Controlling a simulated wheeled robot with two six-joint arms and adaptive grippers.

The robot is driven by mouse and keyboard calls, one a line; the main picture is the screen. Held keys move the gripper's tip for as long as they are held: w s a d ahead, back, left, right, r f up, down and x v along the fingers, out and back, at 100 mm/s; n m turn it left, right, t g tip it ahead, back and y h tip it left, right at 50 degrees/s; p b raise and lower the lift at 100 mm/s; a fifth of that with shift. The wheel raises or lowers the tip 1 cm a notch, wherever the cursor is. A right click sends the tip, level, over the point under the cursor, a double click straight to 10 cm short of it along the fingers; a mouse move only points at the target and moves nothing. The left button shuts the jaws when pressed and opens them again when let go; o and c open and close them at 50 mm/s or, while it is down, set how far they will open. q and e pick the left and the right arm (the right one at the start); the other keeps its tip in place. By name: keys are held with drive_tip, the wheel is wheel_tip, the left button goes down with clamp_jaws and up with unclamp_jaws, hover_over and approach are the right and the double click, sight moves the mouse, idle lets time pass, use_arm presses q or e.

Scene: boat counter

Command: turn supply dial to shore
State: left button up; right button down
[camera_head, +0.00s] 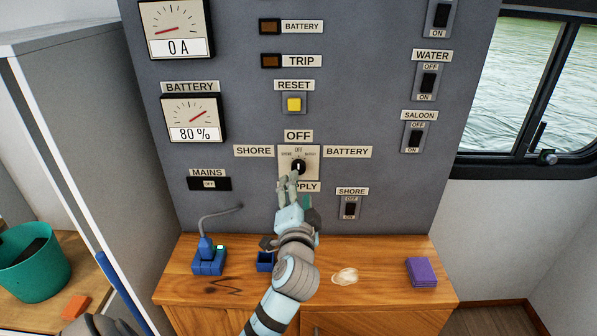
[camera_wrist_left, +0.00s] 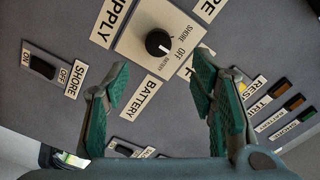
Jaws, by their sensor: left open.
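The black supply dial (camera_head: 298,166) sits on a cream plate (camera_head: 312,158) on the grey panel. Its white mark points up toward the OFF label (camera_head: 298,135); the SHORE label (camera_head: 254,151) is left and BATTERY (camera_head: 347,152) right. My left gripper (camera_head: 289,182) is just below the dial in the head view, partly covering the plate and the SUPPLY label. In the left wrist view, the dial (camera_wrist_left: 158,43) lies beyond and between the fingertips of my open left gripper (camera_wrist_left: 160,75), with nothing between them. Its white mark points toward OFF there too. My right gripper is not in view.
A yellow reset button (camera_head: 294,104) and several switches, including a shore switch (camera_head: 350,208), surround the dial. On the wooden counter (camera_head: 385,290) are a blue plug (camera_head: 208,258) with a grey cable, a blue socket (camera_head: 266,261) and a purple block (camera_head: 422,272).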

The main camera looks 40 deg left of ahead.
sight(299, 170)
use_arm(q)
drive_tip(key=x, duration=0.8)
drive_tip(key=shift+w+a+f, duration=0.15)
drive_tip(key=shift+w, duration=0.1)
drive_tip(key=shift+s, duration=0.1)
drive_tip(key=c, duration=1.1)
drive_tip(key=shift+c, duration=0.2)
